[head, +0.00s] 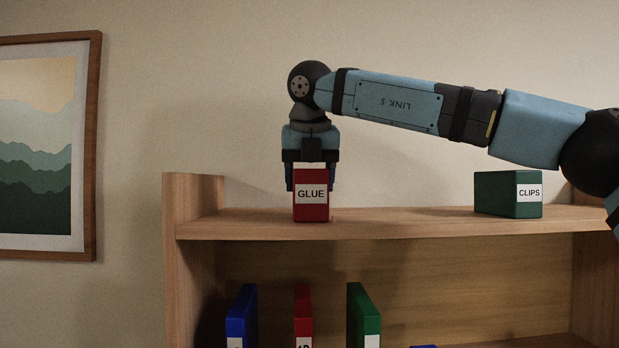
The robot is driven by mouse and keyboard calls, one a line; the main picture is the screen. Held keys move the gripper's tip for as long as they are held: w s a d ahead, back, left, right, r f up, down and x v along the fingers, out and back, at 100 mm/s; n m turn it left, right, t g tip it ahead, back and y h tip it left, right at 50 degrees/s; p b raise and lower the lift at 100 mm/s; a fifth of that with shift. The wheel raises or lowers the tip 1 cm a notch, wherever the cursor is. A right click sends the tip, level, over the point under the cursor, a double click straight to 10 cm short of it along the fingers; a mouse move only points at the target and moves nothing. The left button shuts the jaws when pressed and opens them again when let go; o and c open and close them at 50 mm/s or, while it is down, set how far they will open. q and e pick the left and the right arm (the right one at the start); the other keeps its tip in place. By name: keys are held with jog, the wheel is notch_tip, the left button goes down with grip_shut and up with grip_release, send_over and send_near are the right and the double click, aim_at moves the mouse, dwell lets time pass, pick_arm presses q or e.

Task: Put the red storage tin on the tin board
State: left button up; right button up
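A red tin labelled GLUE (311,210) is upright at the top board (400,224) of a wooden shelf, near its left end, with its base at or very near the board. My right gripper (312,187), whose arm comes in from the right, points down over the tin. Its two fingers lie on either side of the tin's upper part. I cannot tell whether they press on it. My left gripper is not in view. No separate board marked for tins can be made out.
A green box labelled CLIPS (495,195) stands on the top board at the right. The board between it and the red tin is clear. Below stand blue (242,315), red (304,312) and green (364,312) binders. A framed picture (45,150) hangs at left.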

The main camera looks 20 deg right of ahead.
jog(key=shift+s+a, duration=0.1)
jog(key=shift+a, duration=0.05)
jog(key=shift+f, duration=0.15)
jog(key=o, duration=1.1)
jog(key=shift+r, duration=0.4)
jog(key=b+v, duration=0.2)
jog(key=v, duration=0.8)
jog(key=shift+s+a+r, duration=0.15)
jog(key=shift+s+r, duration=0.25)
jog(key=shift+r, duration=0.35)
